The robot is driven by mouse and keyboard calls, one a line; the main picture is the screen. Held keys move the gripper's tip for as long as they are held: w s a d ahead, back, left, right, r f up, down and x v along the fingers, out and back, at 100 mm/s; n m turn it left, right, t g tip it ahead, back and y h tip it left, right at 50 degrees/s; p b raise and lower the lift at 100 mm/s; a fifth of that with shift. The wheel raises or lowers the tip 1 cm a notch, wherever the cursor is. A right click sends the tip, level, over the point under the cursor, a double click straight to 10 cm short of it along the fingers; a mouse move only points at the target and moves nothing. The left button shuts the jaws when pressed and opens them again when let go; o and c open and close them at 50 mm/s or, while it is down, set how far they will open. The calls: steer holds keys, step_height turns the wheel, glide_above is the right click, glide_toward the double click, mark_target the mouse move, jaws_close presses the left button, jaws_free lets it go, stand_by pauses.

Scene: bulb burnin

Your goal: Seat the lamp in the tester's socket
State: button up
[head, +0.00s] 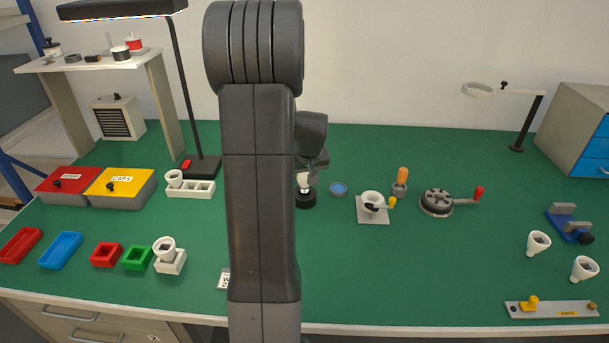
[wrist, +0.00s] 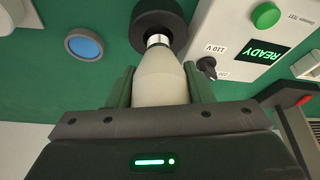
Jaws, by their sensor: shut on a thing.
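My gripper (wrist: 159,70) is shut on a white lamp (wrist: 160,82), with one finger on each side of its body. The lamp's silver metal cap (wrist: 156,40) points at the black round socket (wrist: 150,14) and overlaps its opening in the wrist view. I cannot tell how far the cap is inside. The white tester panel (wrist: 222,32) shows a READY display, a green button and a black knob by a 110 V label. In the head view, my gripper (head: 314,160) is above the socket (head: 306,199), with the lamp (head: 303,181) between them; my arm hides the tester's panel.
A blue-topped disc (head: 338,188) lies just right of the socket. A white cup on a plate (head: 373,214) and a crank device (head: 437,203) stand further right. Trays and a white holder (head: 170,262) are at left.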

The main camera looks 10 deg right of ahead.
steer(key=shift+f+b, duration=0.9)
steer(key=shift+f, duration=0.3)
stand_by(0.8)
steer(key=o, duration=1)
steer(key=v, duration=1.4)
steer(key=shift+s+f, duration=0.1)
steer(key=x, duration=1.4)
steer(key=shift+r, duration=0.3)
